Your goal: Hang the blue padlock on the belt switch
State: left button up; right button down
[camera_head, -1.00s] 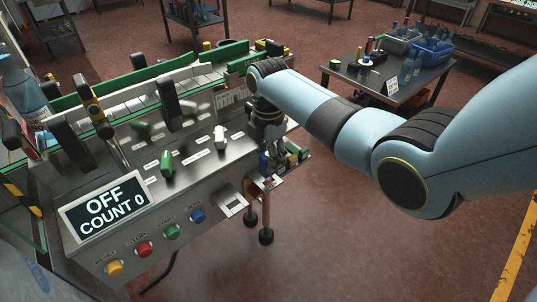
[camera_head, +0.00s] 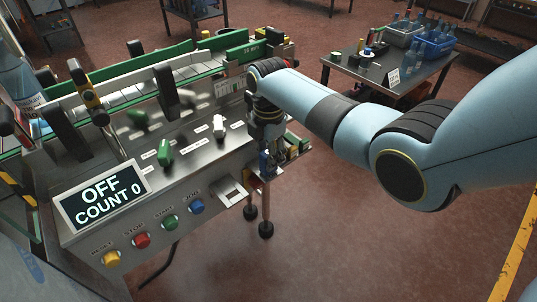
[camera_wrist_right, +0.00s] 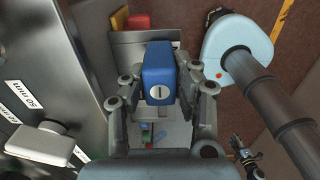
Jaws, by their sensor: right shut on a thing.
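My right gripper (camera_head: 266,152) is shut on the blue padlock (camera_wrist_right: 158,72), which carries a round disc marked with a single stroke. The padlock's blue body also shows in the head view (camera_head: 264,163), just off the right end of the control panel (camera_head: 190,175). Its shackle is not clear in either view. The panel carries a green lever switch (camera_head: 164,153) and a white lever switch (camera_head: 219,127). Their labels are too small to read, so I cannot tell which is the belt switch. A pale switch knob (camera_wrist_right: 40,143) shows at left in the wrist view.
A metal bracket (camera_head: 229,190) juts from the panel front, right of the blue button (camera_head: 197,206). Red (camera_wrist_right: 119,18) and yellow (camera_wrist_right: 138,22) pieces lie close beyond the padlock. Guide rails and dark clamps stand behind the panel. Open floor lies to the right.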

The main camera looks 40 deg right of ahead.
jog(key=shift+f, duration=0.3)
dwell(0.5)
jog(key=c, duration=0.9)
grip_release()
jog(key=shift+r, duration=0.1)
